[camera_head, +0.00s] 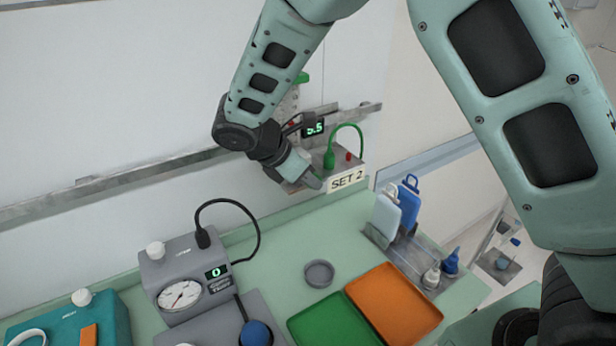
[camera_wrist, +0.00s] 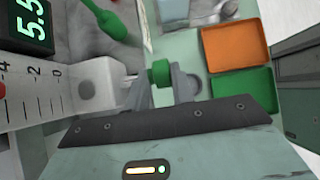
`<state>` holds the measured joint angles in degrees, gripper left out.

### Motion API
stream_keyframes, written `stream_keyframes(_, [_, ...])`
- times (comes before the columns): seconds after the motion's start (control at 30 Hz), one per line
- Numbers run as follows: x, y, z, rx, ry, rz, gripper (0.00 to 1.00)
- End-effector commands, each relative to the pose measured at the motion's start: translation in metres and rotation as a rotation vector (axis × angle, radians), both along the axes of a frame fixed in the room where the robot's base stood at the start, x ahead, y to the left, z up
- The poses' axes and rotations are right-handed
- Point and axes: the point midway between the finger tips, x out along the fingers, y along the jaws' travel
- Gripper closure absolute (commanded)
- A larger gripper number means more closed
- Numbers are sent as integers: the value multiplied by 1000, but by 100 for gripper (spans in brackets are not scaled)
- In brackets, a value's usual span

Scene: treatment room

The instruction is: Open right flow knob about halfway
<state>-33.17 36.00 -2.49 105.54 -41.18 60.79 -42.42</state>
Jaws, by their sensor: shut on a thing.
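The green flow knob (camera_wrist: 160,73) sits on a short stem at the end of a white flowmeter block (camera_wrist: 98,84) in the wrist view. My gripper (camera_wrist: 161,88) is shut on it, with a grey finger on each side. A scale (camera_wrist: 30,95) marked 0, 2, 4 has a red float at the picture's left edge.
A green hose (camera_head: 350,127) loops close beside my gripper. A grey gauge box (camera_head: 183,278) reading 0 stands at left. A green tray (camera_head: 333,322), an orange tray (camera_head: 394,305) and a small grey dish (camera_head: 319,273) lie on the counter; bottles stand at right.

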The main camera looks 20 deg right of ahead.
Motion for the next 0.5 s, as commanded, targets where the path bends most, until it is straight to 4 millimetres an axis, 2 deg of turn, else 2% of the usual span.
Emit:
stream_keyframes(0.03, [-6,-1,-4,-6,15,-7,99])
stream_keyframes(0.27, [-6,-1,-4,-6,16,-7,99])
stream_keyframes(0.3, [-6,-1,-4,-6,17,-7,71])
stream_keyframes(0.33, [-6,-1,-4,-5,16,-7,62])
stream_keyframes(0.37, [-5,-1,-3,-5,16,-7,60])
stream_keyframes(0.5, [-4,-1,-3,-3,11,-4,60])
